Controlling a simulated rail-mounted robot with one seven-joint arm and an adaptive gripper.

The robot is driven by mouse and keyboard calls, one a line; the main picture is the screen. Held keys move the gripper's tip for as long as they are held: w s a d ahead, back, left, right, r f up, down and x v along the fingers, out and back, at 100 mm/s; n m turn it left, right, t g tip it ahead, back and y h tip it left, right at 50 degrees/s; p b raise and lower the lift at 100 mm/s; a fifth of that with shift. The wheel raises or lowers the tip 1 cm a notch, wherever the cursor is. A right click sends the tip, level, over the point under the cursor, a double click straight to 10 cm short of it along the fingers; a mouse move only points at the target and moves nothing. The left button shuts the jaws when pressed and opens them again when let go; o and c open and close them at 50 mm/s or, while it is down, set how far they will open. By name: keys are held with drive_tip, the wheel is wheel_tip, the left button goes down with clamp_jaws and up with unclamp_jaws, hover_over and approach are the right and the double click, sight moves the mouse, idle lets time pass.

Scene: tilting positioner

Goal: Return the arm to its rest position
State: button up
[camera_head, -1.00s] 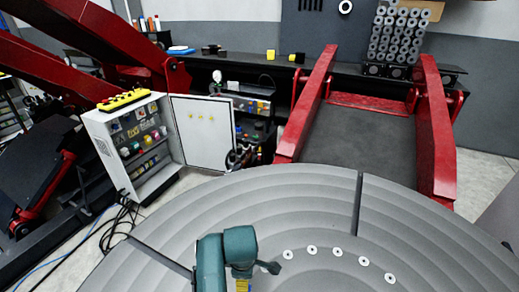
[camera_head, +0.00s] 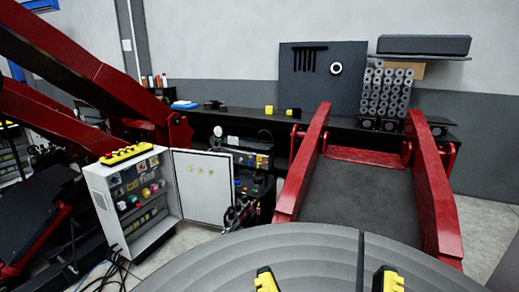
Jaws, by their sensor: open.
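My gripper (camera_head: 327,279) shows at the bottom edge as two yellow-and-black fingers, one left and one right of the middle. The fingers stand wide apart, with nothing between them. They are over the grey round table (camera_head: 310,245), which has ring grooves and a dark radial slot. The rest of my arm is below the picture, so its full pose is hidden.
A control cabinet (camera_head: 108,185) with an open door stands left of the table. Red beams (camera_head: 303,165) flank a dark platform (camera_head: 362,197) behind it. Large red arms (camera_head: 85,75) fill the left. A dark bench (camera_head: 235,122) runs along the wall.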

wheel_tip(320, 180, up, 21)
drive_tip(key=p, duration=1.8)
drive_tip(key=shift+r+p, duration=0.2)
drive_tip(key=shift+p, duration=0.1)
drive_tip(key=shift+w, duration=0.1)
